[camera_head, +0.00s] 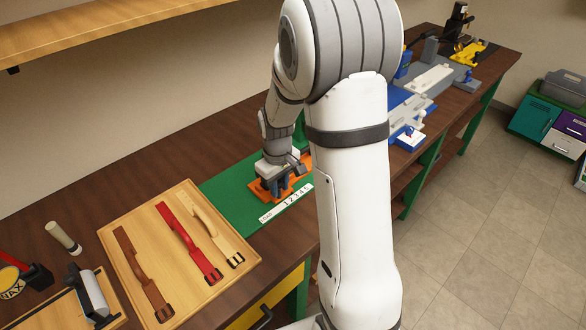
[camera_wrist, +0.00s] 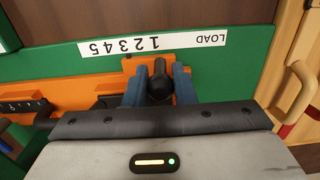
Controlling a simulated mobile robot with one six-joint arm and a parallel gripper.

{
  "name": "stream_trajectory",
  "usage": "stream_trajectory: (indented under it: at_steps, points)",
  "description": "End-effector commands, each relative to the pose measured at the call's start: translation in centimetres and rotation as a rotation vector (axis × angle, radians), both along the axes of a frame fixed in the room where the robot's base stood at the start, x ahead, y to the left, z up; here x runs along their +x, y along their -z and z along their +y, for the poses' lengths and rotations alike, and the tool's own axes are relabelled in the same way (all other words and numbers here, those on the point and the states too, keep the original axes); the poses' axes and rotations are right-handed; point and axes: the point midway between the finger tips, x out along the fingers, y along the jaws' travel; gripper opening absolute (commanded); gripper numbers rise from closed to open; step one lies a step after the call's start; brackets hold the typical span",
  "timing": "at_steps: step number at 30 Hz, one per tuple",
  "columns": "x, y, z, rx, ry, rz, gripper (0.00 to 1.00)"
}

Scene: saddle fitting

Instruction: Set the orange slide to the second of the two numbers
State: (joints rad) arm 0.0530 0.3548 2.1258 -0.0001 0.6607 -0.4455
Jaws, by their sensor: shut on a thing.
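The orange slide (camera_wrist: 138,68) sits on an orange fixture on a green mat. A black knob (camera_wrist: 160,84) stands on it. My gripper (camera_wrist: 158,82), with blue-grey fingers, is shut on this knob. In the head view my gripper (camera_head: 275,188) is low over the orange fixture (camera_head: 298,188) and hides much of it. A white scale strip (camera_wrist: 185,41) reads LOAD, then 1 to 5, upside down in the wrist view. The slide's upper edge lies close to the strip, near the 1. My gripper's body hides the lower part of the fixture.
A wooden tray (camera_head: 118,222) with brown, red and tan straps lies left of the green mat (camera_head: 226,190). A blue and grey fixture (camera_head: 410,105) stands farther along the bench. A black-marked orange part (camera_wrist: 25,106) is at the left in the wrist view.

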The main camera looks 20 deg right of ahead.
Motion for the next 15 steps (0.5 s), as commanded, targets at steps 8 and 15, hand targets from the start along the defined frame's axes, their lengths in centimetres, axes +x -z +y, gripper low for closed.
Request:
stream_trajectory:
  at_steps: [8,15]
  points:
    - [0.4,0.0,-0.8,0.0,0.002,0.0,0.11]
    - [0.6,0.0,-1.5,-0.001,0.001,-0.001,0.11]
